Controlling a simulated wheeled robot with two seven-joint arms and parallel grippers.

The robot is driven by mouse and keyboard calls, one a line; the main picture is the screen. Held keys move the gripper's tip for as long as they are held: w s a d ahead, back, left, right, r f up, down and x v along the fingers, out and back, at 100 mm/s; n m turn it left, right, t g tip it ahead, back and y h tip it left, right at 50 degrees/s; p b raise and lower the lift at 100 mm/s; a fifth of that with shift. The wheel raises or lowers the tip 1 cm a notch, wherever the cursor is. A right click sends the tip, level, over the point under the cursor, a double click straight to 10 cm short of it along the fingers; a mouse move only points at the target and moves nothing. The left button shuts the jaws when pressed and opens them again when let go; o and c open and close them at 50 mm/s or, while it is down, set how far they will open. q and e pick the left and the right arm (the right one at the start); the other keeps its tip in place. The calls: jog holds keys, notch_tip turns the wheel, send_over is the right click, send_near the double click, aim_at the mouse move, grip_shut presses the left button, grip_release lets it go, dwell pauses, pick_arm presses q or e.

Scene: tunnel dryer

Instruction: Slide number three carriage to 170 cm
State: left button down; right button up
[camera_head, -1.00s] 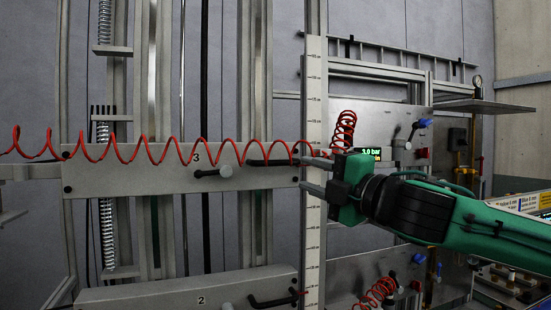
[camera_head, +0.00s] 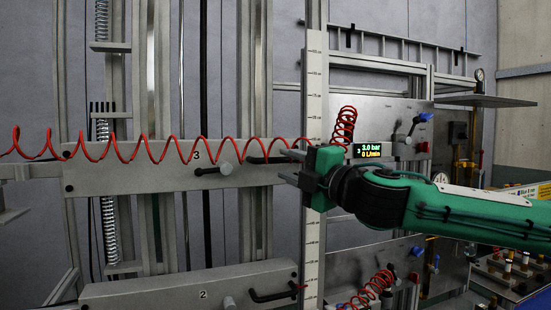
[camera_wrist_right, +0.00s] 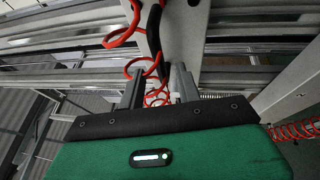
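The number three carriage (camera_head: 130,172) is a grey horizontal beam marked 3, level across the rails. It has a black handle (camera_head: 265,160) near its right end and a black lever with a grey knob (camera_head: 225,168). My right gripper (camera_head: 287,165) is open at the beam's right end, its fingers pointing left, one above the other. In the right wrist view the fingers (camera_wrist_right: 160,88) are apart, with the black handle (camera_wrist_right: 155,35) ahead and roughly in line with the gap. I cannot tell whether they touch it. My left gripper is not in view.
An upright white scale (camera_head: 315,110) stands behind my right gripper; its numbers are too small to read. A red coiled hose (camera_head: 120,150) runs along the carriage. The number two carriage (camera_head: 170,290) is below. A panel display (camera_head: 369,151) reads 3.0 bar, 0 L/min.

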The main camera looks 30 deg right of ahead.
aim_at(278, 160)
jog(key=shift+p+x, duration=0.55)
jog(key=shift+x, duration=1.7)
grip_shut()
